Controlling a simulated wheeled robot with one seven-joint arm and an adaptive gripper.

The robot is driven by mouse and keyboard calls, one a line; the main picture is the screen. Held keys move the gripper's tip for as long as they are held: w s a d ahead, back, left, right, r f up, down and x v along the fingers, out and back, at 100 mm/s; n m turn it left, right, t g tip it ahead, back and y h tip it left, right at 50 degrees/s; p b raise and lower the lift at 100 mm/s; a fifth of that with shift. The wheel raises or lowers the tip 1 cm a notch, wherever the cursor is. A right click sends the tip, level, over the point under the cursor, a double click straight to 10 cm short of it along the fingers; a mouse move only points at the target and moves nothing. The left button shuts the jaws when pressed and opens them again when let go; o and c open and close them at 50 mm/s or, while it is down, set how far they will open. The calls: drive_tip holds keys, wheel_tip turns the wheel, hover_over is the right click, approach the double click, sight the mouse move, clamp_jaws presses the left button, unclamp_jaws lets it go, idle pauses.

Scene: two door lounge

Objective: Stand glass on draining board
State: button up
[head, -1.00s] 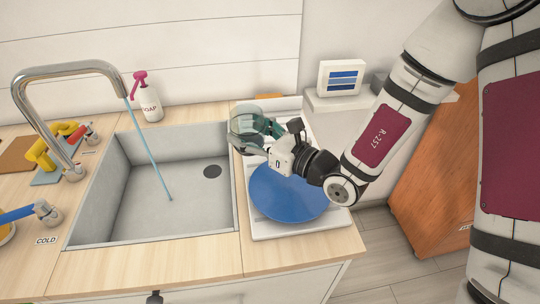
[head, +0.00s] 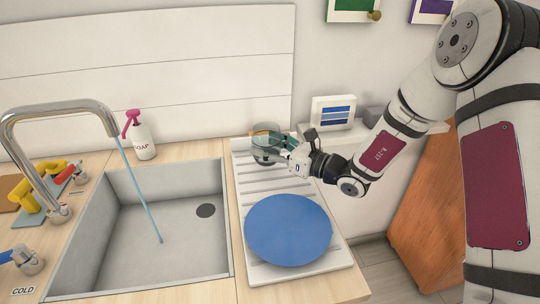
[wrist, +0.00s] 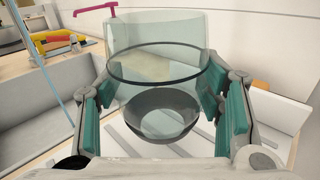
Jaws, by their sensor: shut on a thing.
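My gripper (head: 285,150) is shut on a clear, greenish glass (head: 266,134) above the back end of the white draining board (head: 262,186). In the wrist view the glass (wrist: 157,45) stands between the teal finger pads of my gripper (wrist: 165,100). A dark grey rounded shape shows at the glass's lower part; I cannot tell whether it is the glass's base or a bowl behind it. The glass looks roughly upright. Contact between it and the board cannot be made out.
A blue plate (head: 288,230) covers the front of the board. The sink (head: 140,235) lies left, with a running tap (head: 60,115). A soap bottle (head: 140,138) stands behind it. A small white display (head: 333,112) sits on a ledge to the right. The board's ribbed middle is bare.

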drive_tip(key=shift+w+d, duration=0.2)
drive_tip(key=shift+w, duration=0.15)
drive_tip(key=shift+f, duration=1.75)
drive_tip(key=shift+f, duration=0.1)
drive_tip(key=o, duration=1.3)
drive_tip(key=shift+f, duration=0.1)
drive_tip(key=shift+c, duration=0.2)
drive_tip(key=shift+d+r, duration=0.1)
drive_tip(key=shift+r, duration=0.1)
drive_tip(key=v, duration=1.2)
drive_tip(key=shift+r, duration=0.15)
